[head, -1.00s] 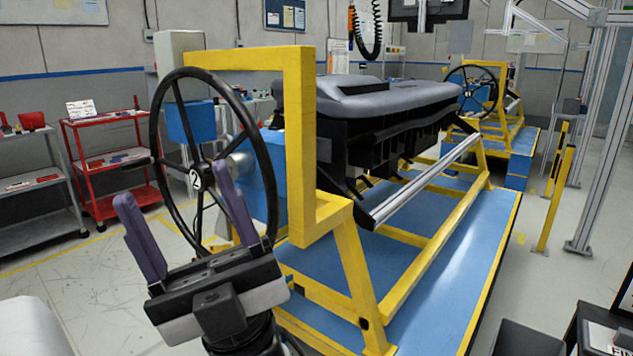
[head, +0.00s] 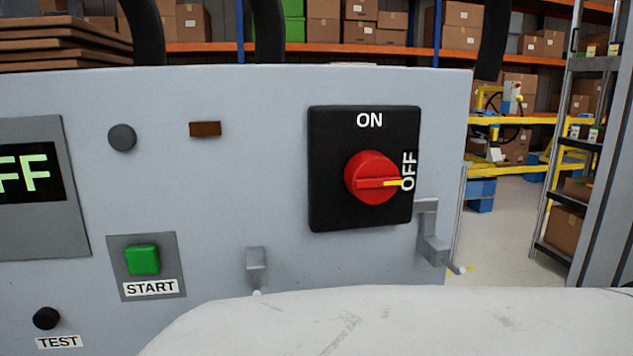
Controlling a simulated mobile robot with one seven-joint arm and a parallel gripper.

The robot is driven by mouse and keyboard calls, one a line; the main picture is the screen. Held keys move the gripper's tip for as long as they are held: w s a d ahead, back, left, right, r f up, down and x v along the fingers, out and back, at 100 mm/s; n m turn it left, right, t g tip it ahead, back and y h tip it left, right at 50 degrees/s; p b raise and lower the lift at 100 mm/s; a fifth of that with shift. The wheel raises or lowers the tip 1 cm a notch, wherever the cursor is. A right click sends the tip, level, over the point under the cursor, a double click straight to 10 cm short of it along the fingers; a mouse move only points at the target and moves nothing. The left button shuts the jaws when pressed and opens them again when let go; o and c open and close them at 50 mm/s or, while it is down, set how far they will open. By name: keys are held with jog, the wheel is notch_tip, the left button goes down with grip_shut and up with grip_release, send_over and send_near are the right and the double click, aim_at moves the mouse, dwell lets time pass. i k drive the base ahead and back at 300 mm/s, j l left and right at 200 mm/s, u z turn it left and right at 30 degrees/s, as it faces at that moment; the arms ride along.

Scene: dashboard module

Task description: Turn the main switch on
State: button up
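The main switch (head: 370,178) is a red round knob on a black square plate (head: 328,205) on a grey panel. ON is printed at the top of the plate and OFF at its right side. The knob's yellow mark points right, at OFF. The knob is fully visible and nothing touches it. My gripper is not in the head view now. A large white rounded surface, which looks like part of my arm, fills the bottom of the view and hides the panel's lower right.
The grey panel (head: 220,200) also carries a green START button (head: 143,260), a black TEST button (head: 46,318), a display (head: 30,175) ending in "FF" and two metal hooks (head: 433,240). Shelves with boxes (head: 330,25) stand behind. Open floor (head: 500,240) lies to the right.

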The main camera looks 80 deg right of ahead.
aim_at(369, 175)
jog(key=z, duration=0.5)
jog(key=j+z, duration=0.1)
jog(key=z, duration=0.85)
jog(key=k+z, duration=0.1)
jog(key=z, duration=0.85)
jog(key=k+j+u, duration=0.15)
jog(key=k+j, duration=0.2)
jog(key=k+j+u, duration=0.15)
jog(key=k+j, duration=0.2)
jog(key=j, duration=0.2)
jog(key=k+j+u, duration=0.15)
jog(key=k+j, duration=0.15)
jog(key=j, duration=0.2)
jog(key=i+l, duration=0.1)
jog(key=i, duration=0.4)
